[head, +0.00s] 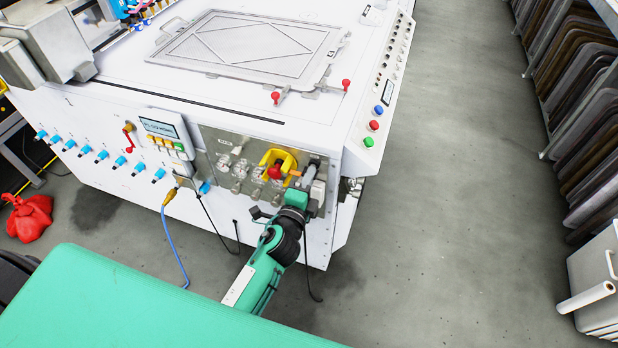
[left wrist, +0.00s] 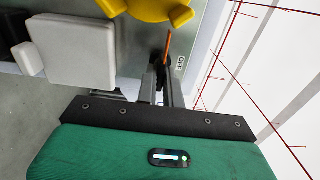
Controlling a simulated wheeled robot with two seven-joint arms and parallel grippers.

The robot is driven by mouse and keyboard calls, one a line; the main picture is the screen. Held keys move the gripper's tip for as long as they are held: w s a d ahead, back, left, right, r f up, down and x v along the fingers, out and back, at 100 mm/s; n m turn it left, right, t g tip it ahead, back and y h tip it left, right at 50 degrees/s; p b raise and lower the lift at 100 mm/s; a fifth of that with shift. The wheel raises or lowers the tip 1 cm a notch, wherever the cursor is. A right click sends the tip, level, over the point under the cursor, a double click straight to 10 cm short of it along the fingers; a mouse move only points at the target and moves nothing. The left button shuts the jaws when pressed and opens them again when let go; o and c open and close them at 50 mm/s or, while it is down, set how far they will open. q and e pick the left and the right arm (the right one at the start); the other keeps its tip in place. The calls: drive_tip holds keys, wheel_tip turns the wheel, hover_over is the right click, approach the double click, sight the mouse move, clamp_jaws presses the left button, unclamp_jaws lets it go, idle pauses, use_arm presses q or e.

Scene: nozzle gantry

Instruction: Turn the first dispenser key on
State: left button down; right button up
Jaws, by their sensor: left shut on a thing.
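The left gripper (head: 305,182) is at the right end of the front panel (head: 212,140), just right of the yellow ring (head: 267,158) with a red knob (head: 274,171). Its jaws are shut on a small thin orange key (head: 294,173). In the left wrist view the orange key (left wrist: 168,45) stands on edge between the two fingers (left wrist: 163,88), beside a small printed label. The yellow ring (left wrist: 160,6) shows above it. Whether the key is turned is hard to tell. The right gripper is not in view.
A white plate (left wrist: 72,48) is close left of the fingers in the wrist view. Clear knobs (head: 238,172) sit left of the ring. Several blue knobs (head: 102,155) line the machine front. A blue hose (head: 177,245) hangs down.

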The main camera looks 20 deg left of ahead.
use_arm(q)
drive_tip(key=shift+f, duration=0.1)
drive_tip(key=c, duration=1.5)
unclamp_jaws()
drive_tip(key=shift+c, duration=0.2)
